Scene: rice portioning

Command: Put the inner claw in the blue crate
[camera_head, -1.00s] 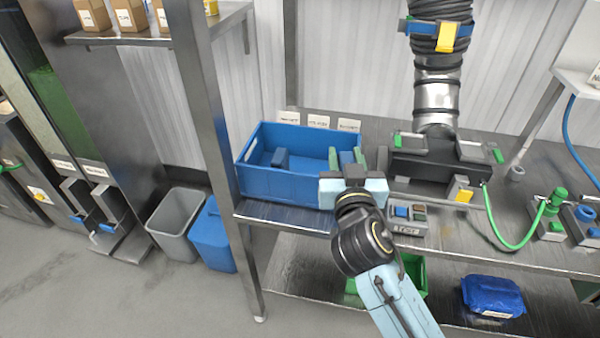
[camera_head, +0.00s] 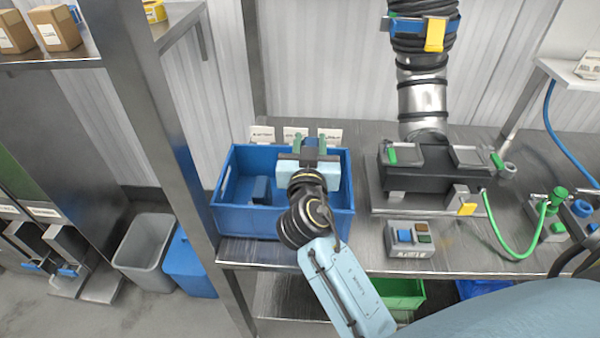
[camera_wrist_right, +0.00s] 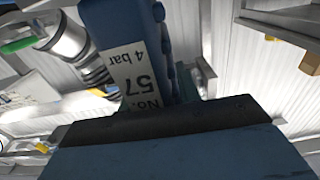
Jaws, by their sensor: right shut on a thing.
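The blue crate (camera_head: 233,221) stands on the metal bench at the left. My right gripper (camera_head: 309,146) is over the right part of the crate, with its green-edged fingers toward the back wall. It is shut on a dark piece, the inner claw (camera_head: 310,142), mostly hidden by the gripper in the head view. In the right wrist view a dark blue part (camera_wrist_right: 183,85) with a white label reading "No. 57, 4 bar" shows close up. I cannot tell whether the held piece touches the crate. My left gripper is not in view.
A dark blue block (camera_head: 262,190) lies inside the crate at the left. Label cards (camera_head: 295,134) stand behind it. A black machine with green handles (camera_head: 430,168) and a button box (camera_head: 408,238) are to the right. A steel post (camera_head: 150,110) rises at the left.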

